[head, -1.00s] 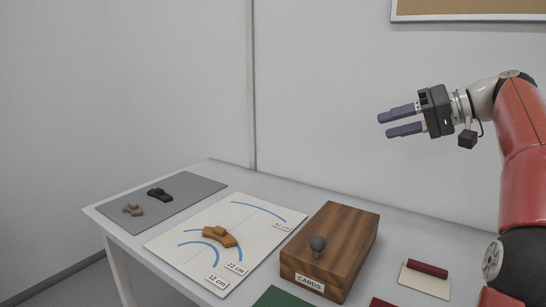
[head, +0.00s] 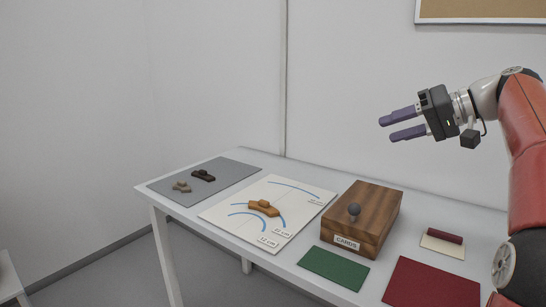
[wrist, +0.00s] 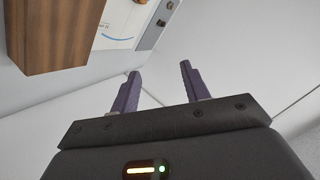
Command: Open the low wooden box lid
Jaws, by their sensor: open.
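The low wooden box (head: 368,226) stands on the table with its lid shut. A dark round knob (head: 354,210) sits on top near its front, and a label reading CARDS (head: 346,242) is on its front face. My gripper (head: 388,128) is open and empty, raised in the air above and behind the box, its purple fingers pointing left. In the wrist view the box (wrist: 70,35) fills the upper left, apart from the two spread fingers (wrist: 157,85). The knob does not show in the wrist view.
A white sheet with blue arcs (head: 232,212) lies left of the box, with orange-brown sherds (head: 264,209) on it. A grey mat (head: 222,172) holds two small sherd groups. Green (head: 333,268) and dark red (head: 432,285) mats lie in front. A red roll (head: 445,236) on a card is right.

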